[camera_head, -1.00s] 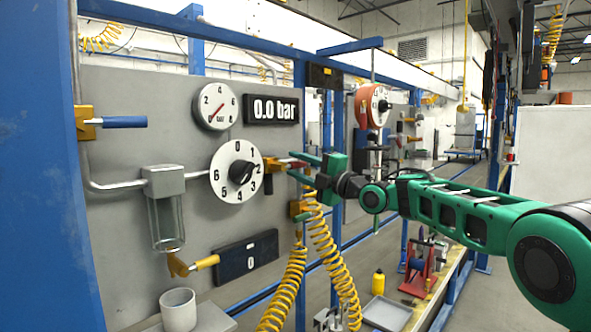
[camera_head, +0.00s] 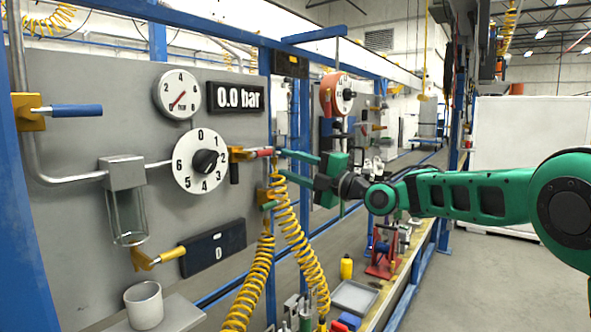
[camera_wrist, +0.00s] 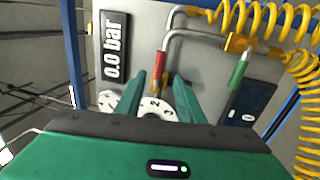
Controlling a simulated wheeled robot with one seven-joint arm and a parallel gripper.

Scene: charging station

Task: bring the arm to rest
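My green gripper (camera_head: 281,164) is at the right edge of the grey panel (camera_head: 75,90), its two fingers pointing left. The fingers are apart with nothing held between them. In the wrist view my gripper (camera_wrist: 158,78) also shows open, with the red-handled valve (camera_wrist: 158,66) in line with the gap. In the head view the red handle (camera_head: 262,153) ends close to the upper fingertip; I cannot tell whether they touch. My arm reaches in from the right, almost level.
The panel carries a numbered dial (camera_head: 188,170), a gauge (camera_head: 178,92), a "0.0 bar" display (camera_head: 236,96) and a blue-handled valve (camera_head: 75,110). Yellow coiled hoses (camera_head: 258,270) hang just below my gripper. A bench (camera_head: 400,270) stands behind. The floor (camera_head: 480,285) at right is clear.

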